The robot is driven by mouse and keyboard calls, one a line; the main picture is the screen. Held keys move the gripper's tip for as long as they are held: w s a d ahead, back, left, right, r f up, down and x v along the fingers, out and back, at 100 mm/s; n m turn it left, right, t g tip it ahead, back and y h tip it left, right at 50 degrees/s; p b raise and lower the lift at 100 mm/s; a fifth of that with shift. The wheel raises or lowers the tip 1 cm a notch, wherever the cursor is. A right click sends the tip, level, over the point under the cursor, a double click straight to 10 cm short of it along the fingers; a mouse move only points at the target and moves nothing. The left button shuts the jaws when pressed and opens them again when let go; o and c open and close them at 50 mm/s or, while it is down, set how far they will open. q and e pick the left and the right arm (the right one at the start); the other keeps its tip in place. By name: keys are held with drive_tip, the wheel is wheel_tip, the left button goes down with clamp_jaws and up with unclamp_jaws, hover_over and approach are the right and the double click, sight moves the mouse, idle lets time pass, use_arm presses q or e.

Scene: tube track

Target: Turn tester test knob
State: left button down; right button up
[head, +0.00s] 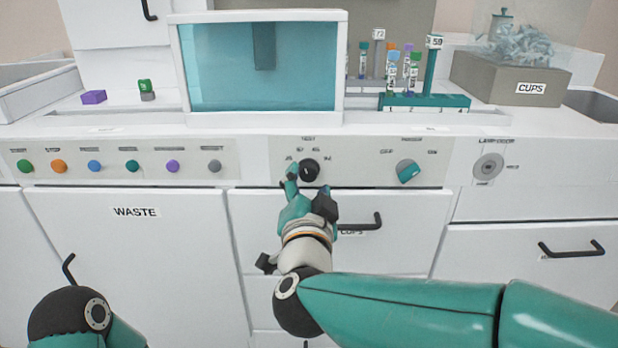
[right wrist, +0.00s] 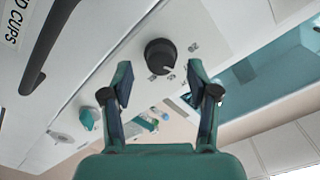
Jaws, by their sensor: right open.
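The black test knob (head: 309,170) is on the front panel under the label TEST, with small markings around its dial. In the right wrist view the round black knob (right wrist: 160,56) shows between and just beyond my fingertips, with a small pale mark on it. My right gripper (head: 308,187) is in front of the panel, just below the knob, and partly covers the knob's lower side. In the right wrist view its two fingers (right wrist: 158,74) are spread apart, with nothing between them. They look apart from the knob. My left gripper is not in view.
A teal switch knob (head: 408,171) sits to the right, and a round lock (head: 488,167) beyond it. Coloured buttons (head: 94,166) line the left panel. Black drawer handles (head: 363,222) stick out below. A glass-fronted box (head: 262,68) and a teal tube rack (head: 424,103) stand on the counter.

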drive_tip(key=s, duration=0.9)
drive_tip(key=w+d+f+n+g+y, duration=0.1)
drive_tip(key=d+f+n+g, duration=0.15)
drive_tip(key=f, duration=0.85)
drive_tip(key=w+d+f+n+g, duration=0.1)
drive_tip(key=w+d+f+g, duration=0.15)
drive_tip(key=f, duration=0.85)
drive_tip(key=d+f+n+g+y, duration=0.1)
drive_tip(key=d+f+n+g, duration=0.15)
drive_tip(key=f, duration=0.75)
drive_tip(key=s+d+f+g+y, duration=0.1)
drive_tip(key=s+d+f+g, duration=0.3)
drive_tip(key=s+f, duration=0.7)
drive_tip(key=s+d+f+g+y, duration=0.1)
drive_tip(key=s+f+g, duration=0.5)
drive_tip(key=s+f, duration=0.5)
wheel_tip(320, 180, up, 35)
drive_tip(key=w+p, duration=0.1)
drive_tip(key=p, duration=3.3)
drive_tip(key=shift+w+r+p, duration=0.15)
drive_tip(key=shift+r+p, duration=0.05)
drive_tip(key=shift+p, duration=0.2)
